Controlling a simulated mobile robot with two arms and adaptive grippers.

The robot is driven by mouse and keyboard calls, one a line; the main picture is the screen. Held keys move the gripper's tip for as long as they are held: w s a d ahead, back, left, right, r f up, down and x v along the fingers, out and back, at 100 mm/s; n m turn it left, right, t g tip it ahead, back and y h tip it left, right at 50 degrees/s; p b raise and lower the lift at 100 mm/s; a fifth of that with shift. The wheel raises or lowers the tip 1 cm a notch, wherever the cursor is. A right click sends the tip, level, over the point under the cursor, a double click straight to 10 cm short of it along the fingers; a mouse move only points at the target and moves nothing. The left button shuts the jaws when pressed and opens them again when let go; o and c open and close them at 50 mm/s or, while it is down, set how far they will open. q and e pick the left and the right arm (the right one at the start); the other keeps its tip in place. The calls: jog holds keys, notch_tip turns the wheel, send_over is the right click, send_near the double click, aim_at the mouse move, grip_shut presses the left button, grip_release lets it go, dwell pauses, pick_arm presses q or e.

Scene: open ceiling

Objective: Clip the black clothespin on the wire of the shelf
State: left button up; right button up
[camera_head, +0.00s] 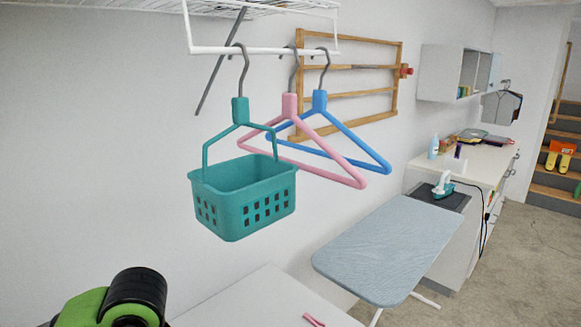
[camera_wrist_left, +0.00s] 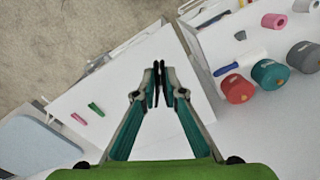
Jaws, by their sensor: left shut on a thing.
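The black clothespin (camera_wrist_left: 157,75) shows in the left wrist view as a thin dark shape between my left fingertips. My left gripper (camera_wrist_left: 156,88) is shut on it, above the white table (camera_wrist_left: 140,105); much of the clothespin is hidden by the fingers. In the head view only a green and black part of my left arm shows at bottom left, and the fingertips are out of frame. The white wire shelf (camera_head: 130,5) is at the top left, with a front wire rail (camera_head: 215,50) hanging below it. My right gripper is not in view.
A teal basket (camera_head: 245,200), a pink hanger (camera_head: 320,174) and a blue hanger (camera_head: 358,145) hang from the rail. A pink clothespin (camera_wrist_left: 78,118) and a green clothespin (camera_wrist_left: 96,109) lie on the table. An ironing board (camera_head: 390,245) stands to the right.

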pick_arm(q)
jog(key=m, duration=0.2)
jog(key=a+r+m, duration=0.1)
jog(key=shift+m, duration=0.4)
jog(key=w+d+m, duration=0.3)
jog(key=d, duration=0.4)
jog(key=w+d+m, duration=0.3)
jog(key=d+m, duration=0.1)
jog(key=d, duration=0.3)
jog(key=shift+r, duration=0.45)
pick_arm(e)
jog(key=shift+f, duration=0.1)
pick_arm(q)
jog(key=m+b, duration=0.5)
jog(key=b, duration=0.1)
jog(key=shift+m, duration=0.3)
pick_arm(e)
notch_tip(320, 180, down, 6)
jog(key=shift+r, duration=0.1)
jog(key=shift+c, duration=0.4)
